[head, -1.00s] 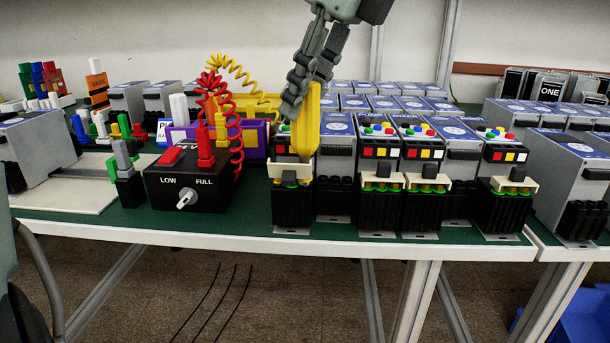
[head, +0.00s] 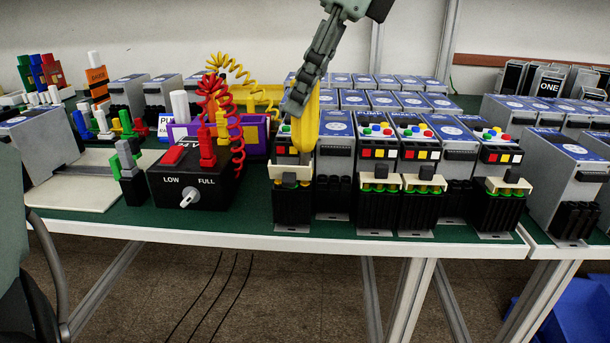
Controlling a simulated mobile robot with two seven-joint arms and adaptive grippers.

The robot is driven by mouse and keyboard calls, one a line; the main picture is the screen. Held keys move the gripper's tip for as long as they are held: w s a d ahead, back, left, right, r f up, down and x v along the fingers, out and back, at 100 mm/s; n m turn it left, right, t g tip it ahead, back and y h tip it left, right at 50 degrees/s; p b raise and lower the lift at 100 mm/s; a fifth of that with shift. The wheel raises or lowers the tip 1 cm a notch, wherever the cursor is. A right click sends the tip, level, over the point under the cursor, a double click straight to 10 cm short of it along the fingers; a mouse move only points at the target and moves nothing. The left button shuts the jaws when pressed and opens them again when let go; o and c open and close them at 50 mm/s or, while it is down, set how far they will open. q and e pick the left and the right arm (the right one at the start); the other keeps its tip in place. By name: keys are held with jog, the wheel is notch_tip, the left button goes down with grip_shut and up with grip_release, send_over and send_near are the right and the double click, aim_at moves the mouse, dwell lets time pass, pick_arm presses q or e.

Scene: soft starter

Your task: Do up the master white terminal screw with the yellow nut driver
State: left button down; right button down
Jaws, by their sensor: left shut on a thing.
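My left gripper (head: 300,98) comes down from the top and is shut on the yellow nut driver (head: 307,125). The driver stands nearly upright over the front of the leftmost black soft starter unit (head: 292,204) in the front row. Its lower end is just above or at the cream terminal piece (head: 290,172) of that unit. I cannot tell whether it touches a screw. The white terminal screw itself is hidden or too small to make out. My right gripper is not in view.
A black box with a LOW/FULL knob (head: 188,197) and coiled red and yellow leads stands left of the unit. Similar units (head: 380,202) stand close on its right. The table's front edge (head: 270,240) is clear.

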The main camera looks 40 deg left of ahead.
pick_arm(q)
jog(key=m+t+b, duration=0.1)
jog(key=m+b, duration=0.1)
jog(key=m, duration=0.1)
jog(key=shift+f+t, duration=0.1)
jog(key=shift+t, duration=0.2)
jog(key=m+t+b, duration=0.1)
jog(key=m, duration=0.3)
jog(key=m+t+b, duration=0.1)
jog(key=m, duration=0.2)
jog(key=shift+t, duration=0.4)
jog(key=m, duration=0.2)
jog(key=m+t+h+b, duration=0.1)
jog(key=m, duration=0.1)
jog(key=shift+r+m+h, duration=0.2)
jog(key=shift+m+h, duration=0.1)
jog(key=shift+m, duration=0.1)
jog(key=shift+r, duration=0.1)
